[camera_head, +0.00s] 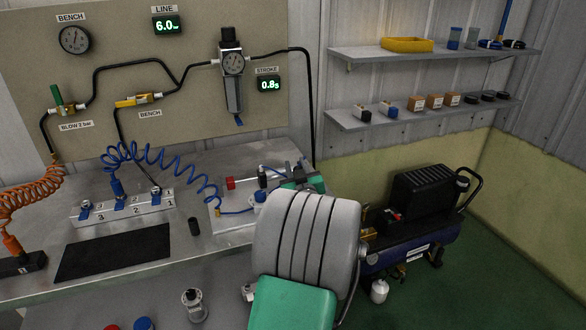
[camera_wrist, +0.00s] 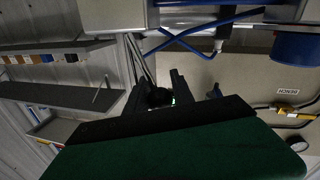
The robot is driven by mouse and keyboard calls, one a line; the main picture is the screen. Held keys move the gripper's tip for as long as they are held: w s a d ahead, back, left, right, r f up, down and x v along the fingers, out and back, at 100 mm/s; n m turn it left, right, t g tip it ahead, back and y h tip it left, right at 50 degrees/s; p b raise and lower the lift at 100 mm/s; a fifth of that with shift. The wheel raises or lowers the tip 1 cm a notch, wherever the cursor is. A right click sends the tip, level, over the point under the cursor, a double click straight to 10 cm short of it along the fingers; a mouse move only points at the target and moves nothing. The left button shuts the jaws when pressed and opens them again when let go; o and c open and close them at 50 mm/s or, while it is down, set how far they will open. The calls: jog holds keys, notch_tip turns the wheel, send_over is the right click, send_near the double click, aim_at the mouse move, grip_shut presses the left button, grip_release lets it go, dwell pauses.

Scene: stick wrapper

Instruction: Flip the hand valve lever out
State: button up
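My gripper (camera_head: 303,178) is at the right end of the bench in the head view, largely hidden behind my arm. In the wrist view its two dark fingers (camera_wrist: 157,88) stand apart. A dark round thing (camera_wrist: 158,97) shows between them; I cannot tell whether it is touched or is the lever's knob. A small fixture (camera_head: 237,205) with a red knob (camera_head: 231,183) and a black upright piece (camera_head: 262,178) lies just left of my gripper. I cannot tell which part is the hand valve lever. The wall panel also has a yellow-handled valve (camera_head: 138,100) and a green-handled one (camera_head: 60,104).
A blue coiled hose (camera_head: 165,160) runs from the manifold (camera_head: 122,208) to the fixture. A black mat (camera_head: 114,252) and a small black cylinder (camera_head: 194,227) are on the bench. A compressor (camera_head: 415,235) stands on the floor right. Shelves (camera_head: 375,117) hang behind.

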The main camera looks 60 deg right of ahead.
jog(key=o, duration=0.4)
jog(key=shift+c, duration=0.2)
jog(key=b+v, duration=0.1)
jog(key=v, duration=0.6)
jog(key=shift+s+a, duration=0.2)
jog(key=shift+a, duration=0.15)
